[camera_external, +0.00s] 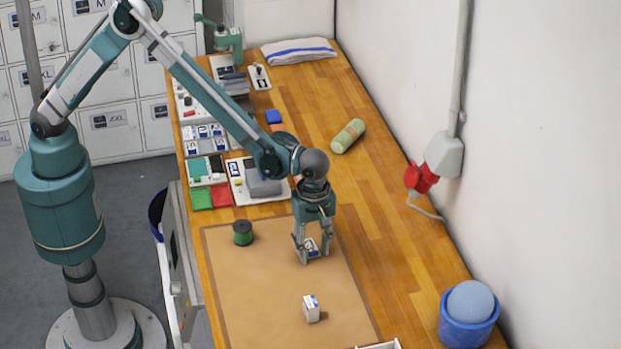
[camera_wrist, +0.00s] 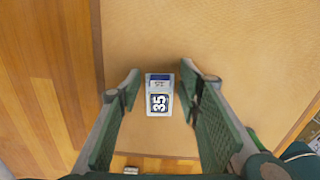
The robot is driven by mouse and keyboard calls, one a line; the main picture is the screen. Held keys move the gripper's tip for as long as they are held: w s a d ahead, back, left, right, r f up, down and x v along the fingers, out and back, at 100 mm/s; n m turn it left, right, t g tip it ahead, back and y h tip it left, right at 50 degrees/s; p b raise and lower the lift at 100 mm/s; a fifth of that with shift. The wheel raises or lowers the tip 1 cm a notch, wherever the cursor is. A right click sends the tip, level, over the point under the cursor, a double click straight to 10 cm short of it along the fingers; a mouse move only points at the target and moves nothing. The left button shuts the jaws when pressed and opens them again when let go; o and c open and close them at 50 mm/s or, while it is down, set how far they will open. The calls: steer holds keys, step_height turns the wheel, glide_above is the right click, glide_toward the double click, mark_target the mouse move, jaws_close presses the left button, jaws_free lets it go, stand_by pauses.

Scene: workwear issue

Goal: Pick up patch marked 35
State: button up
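The patch marked 35 (camera_wrist: 159,96) is a small pale card with a blue band and a black square bearing a white 35. In the wrist view it is centred between the fingers, with gaps on both sides. My gripper (camera_wrist: 160,85) is open. In the external view my gripper (camera_external: 313,257) points down over the brown mat (camera_external: 250,290), its fingers on either side of the patch (camera_external: 312,244), which is partly hidden.
A small white box (camera_external: 311,308) stands on the mat nearer the camera. A green spool (camera_external: 243,233) stands to the left. A grey block (camera_external: 263,182) and coloured trays lie behind. A green roll (camera_external: 348,136) and a blue bin (camera_external: 467,325) are right. Bare mat surrounds the patch.

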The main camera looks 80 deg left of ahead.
mark_target(313, 250)
steer(key=c, duration=0.7)
steer(key=shift+r, duration=5.05)
